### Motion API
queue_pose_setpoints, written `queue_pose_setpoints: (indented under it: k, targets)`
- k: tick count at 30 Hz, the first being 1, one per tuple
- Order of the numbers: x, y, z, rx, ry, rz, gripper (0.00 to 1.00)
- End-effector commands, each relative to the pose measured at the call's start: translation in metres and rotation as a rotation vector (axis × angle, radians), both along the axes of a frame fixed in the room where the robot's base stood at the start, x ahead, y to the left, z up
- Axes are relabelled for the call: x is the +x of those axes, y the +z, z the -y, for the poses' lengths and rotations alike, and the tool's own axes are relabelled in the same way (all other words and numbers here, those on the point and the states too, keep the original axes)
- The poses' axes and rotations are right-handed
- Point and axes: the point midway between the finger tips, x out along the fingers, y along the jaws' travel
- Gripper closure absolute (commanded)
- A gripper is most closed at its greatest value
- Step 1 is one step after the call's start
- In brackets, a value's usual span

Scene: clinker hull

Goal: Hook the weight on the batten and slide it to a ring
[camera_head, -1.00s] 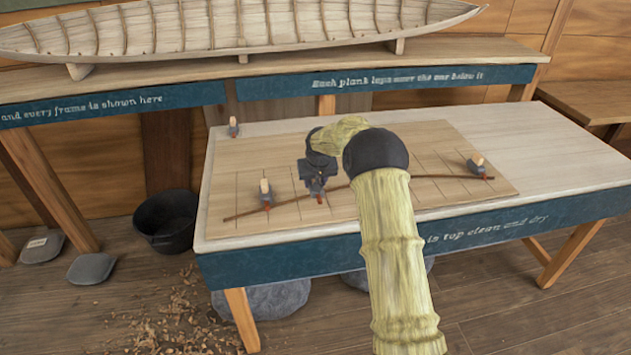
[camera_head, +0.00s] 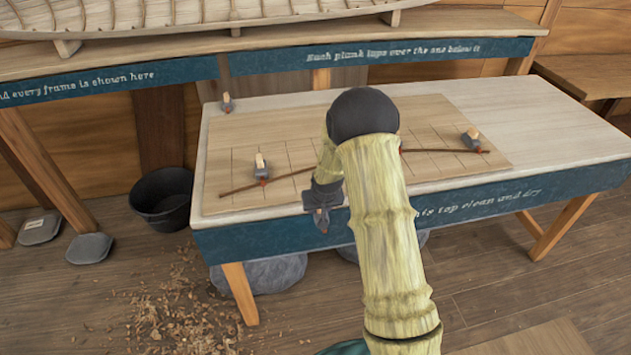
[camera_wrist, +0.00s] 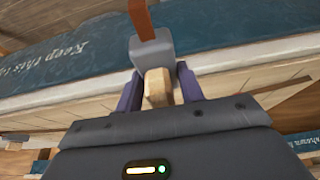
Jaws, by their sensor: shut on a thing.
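My gripper (camera_head: 318,195) hangs over the table's front edge, shut on a weight (camera_wrist: 152,46). This weight is a grey block with a pale wooden handle between my fingers and a reddish-brown hook pointing away from the gripper. In the head view it shows small and dark below the fingers. The batten (camera_head: 295,173) is a thin brown strip curving across the lined board, apart from the held weight. Its middle is hidden behind my arm. One weight (camera_head: 261,166) stands at the batten's left part and another (camera_head: 471,141) near its right end. I cannot make out a ring.
Another weight (camera_head: 227,103) stands at the table's back left corner. The board (camera_head: 235,135) covers the table's left and middle; the table's right (camera_head: 560,125) is bare. A bench with a boat hull (camera_head: 190,15) stands behind. A black bucket (camera_head: 162,200) stands on the floor at left.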

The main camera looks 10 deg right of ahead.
Motion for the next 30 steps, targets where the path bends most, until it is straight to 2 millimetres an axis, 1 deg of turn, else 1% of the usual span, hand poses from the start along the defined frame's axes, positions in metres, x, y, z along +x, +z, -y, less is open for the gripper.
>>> queue_pose_setpoints:
  k: [1, 6, 9, 12, 16, 18, 24, 30]
  targets:
    - [-0.017, -0.011, 0.000, -0.001, 0.001, -0.006, 1.00]
    - [-0.070, -0.049, -0.001, -0.001, 0.000, -0.008, 1.00]
    - [-0.097, -0.069, 0.000, -0.001, 0.000, -0.009, 1.00]
    - [-0.116, -0.083, 0.000, 0.000, -0.001, -0.006, 1.00]
    - [-0.129, -0.091, 0.000, 0.000, -0.002, -0.001, 1.00]
    - [-0.126, -0.090, 0.000, -0.001, 0.001, 0.003, 1.00]
    - [-0.126, -0.090, -0.001, 0.001, 0.001, 0.002, 1.00]
    - [-0.126, -0.090, 0.002, 0.001, -0.005, 0.002, 1.00]
